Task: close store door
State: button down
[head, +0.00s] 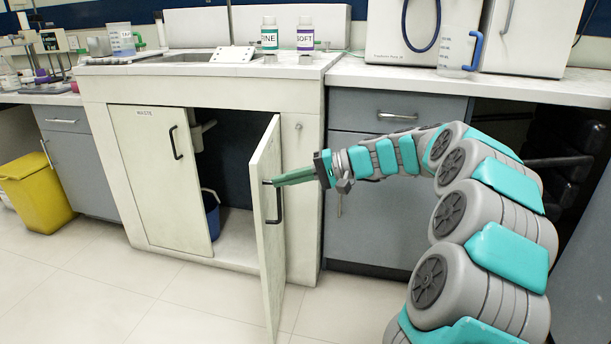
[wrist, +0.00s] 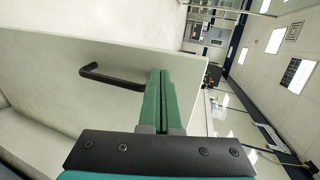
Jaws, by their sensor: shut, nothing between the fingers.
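The cabinet under the sink has two white doors. The left door (head: 160,178), labelled WASTE, is closed. The right door (head: 267,225) stands wide open, swung out toward me, with a black bar handle (head: 279,204). In the wrist view the open door (wrist: 60,85) fills the left side, with its handle (wrist: 110,78) left of my fingers. My gripper (head: 275,182) is shut and empty, its green fingers at the door's outer face near the top of the handle. In the wrist view my gripper (wrist: 160,72) lies close beside the door; I cannot tell if it touches.
Inside the open cabinet stands a blue bin (head: 211,213). Two labelled bottles (head: 270,38) stand on the counter above. A yellow bin (head: 37,194) is on the floor at left. Grey drawers (head: 375,195) are right of the cabinet. The front floor (head: 100,300) is clear.

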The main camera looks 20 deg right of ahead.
jog(key=shift+w+a, duration=0.2)
jog(key=shift+a, duration=0.4)
jog(key=shift+w+a, duration=0.2)
jog(key=shift+a, duration=0.35)
